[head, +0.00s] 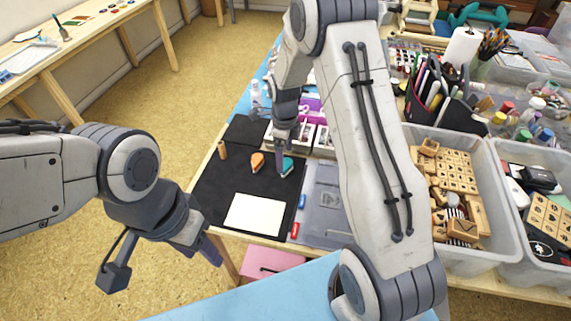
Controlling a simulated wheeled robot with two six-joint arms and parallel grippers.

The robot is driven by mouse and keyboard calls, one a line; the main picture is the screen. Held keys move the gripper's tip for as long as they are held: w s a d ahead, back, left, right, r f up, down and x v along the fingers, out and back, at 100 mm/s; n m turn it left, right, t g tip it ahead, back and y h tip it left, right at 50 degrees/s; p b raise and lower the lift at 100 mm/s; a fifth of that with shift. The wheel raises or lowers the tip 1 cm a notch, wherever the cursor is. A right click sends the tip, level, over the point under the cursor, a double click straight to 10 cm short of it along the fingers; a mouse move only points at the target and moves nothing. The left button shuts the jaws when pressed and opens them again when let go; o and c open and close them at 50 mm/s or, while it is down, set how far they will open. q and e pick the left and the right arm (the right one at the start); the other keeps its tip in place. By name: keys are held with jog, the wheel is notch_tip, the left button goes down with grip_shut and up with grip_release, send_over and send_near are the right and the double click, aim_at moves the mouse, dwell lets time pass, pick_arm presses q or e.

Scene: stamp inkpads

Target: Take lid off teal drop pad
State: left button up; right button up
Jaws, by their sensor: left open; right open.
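The teal drop pad (288,168) lies on the black mat (226,186), near its right edge. The frame is too small to show its lid apart from its base. My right gripper (281,159) points down just behind and over the teal pad; it is open, and I cannot tell whether its fingers touch the pad. Part of the teal pad is hidden by the fingers. My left gripper (214,257) is open and empty, off the front left edge of the table and well away from the pad.
An orange drop pad (257,162) sits close left of the teal one. A wooden stamp (222,150) stands further left. A white card (254,214) lies at the mat's front. A grey case (322,212) and a bin of wooden stamps (478,259) are to the right.

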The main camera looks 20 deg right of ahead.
aim_at(285, 164)
jog(key=shift+f, duration=1.6)
jog(key=shift+d, duration=0.1)
jog(key=c, duration=1.2)
jog(key=shift+c, duration=0.2)
jog(key=shift+r, duration=0.15)
